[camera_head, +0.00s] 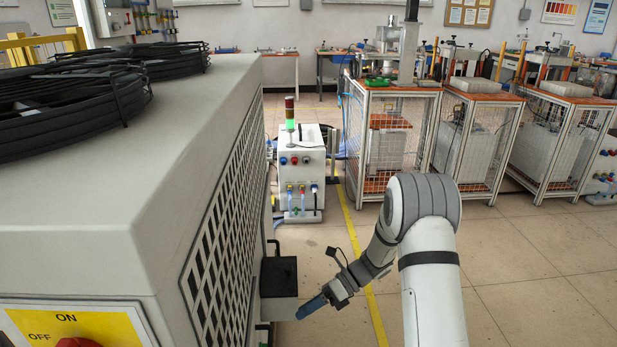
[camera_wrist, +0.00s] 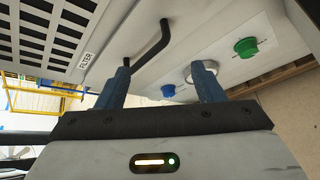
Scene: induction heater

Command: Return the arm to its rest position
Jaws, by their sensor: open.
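My gripper (camera_head: 311,307) hangs low on the end of my bent arm, just right of a grey box with a black top (camera_head: 279,283) on the side of the large cabinet (camera_head: 95,230). In the wrist view my gripper (camera_wrist: 165,75) has its two blue fingers apart with nothing held between them. Beyond the fingers is a bent black handle (camera_wrist: 152,45) beside a FILTER label (camera_wrist: 87,60). A green button (camera_wrist: 246,47) and a blue button (camera_wrist: 168,91) sit on the pale panel. A round metal part is partly hidden behind the right finger.
The cabinet's grille (camera_head: 222,240) and a yellow ON/OFF plate (camera_head: 75,325) stand at left. A small control unit (camera_head: 301,165) with a green-lit signal tower (camera_head: 290,124) stands behind. Mesh cages (camera_head: 395,145) line the back right. The tiled floor (camera_head: 540,260) at right is clear.

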